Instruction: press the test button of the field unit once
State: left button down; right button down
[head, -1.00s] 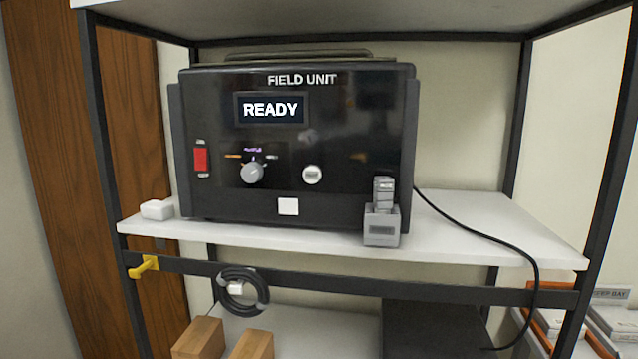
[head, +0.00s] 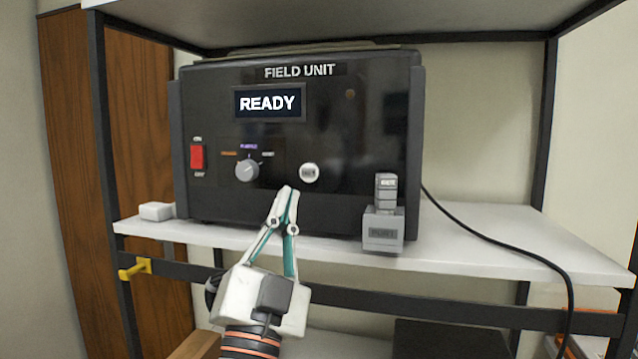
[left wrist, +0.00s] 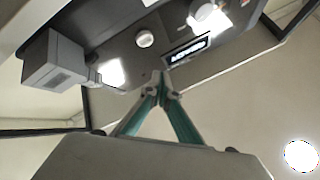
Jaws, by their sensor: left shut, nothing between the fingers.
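The field unit (head: 330,130) is a black box on the white shelf, its screen (head: 269,103) reading READY. Its round white test button (head: 309,172) is on the front, right of the grey knob (head: 247,170); the button's lettering is too small to read. My left gripper (head: 287,190) is shut and empty, in front of the unit's lower panel, its tips below and left of the button in the head view. In the left wrist view the button (left wrist: 145,39) shows beyond the fingertips (left wrist: 160,76), apart from them. My right gripper is not in view.
A red switch (head: 197,157) is at the unit's left. A grey block-like holder (head: 383,232) stands on the shelf (head: 480,238) in front of the unit's right side. A small white box (head: 156,211) lies at the left. Rack posts stand either side; a black cable runs right.

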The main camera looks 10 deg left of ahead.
aim_at(309, 173)
pick_arm(q)
jog(key=shift+s+r+t+y, duration=0.2)
jog(key=shift+s+r, duration=0.2)
jog(key=shift+r, duration=0.2)
jog(key=shift+s+r+t+y, duration=0.2)
jog(key=shift+s+r, duration=0.15)
jog(key=shift+r, duration=0.25)
jog(key=w+b, duration=0.2)
jog(key=w, duration=0.7)
jog(key=shift+d+b, duration=0.15)
jog(key=shift+b, duration=0.15)
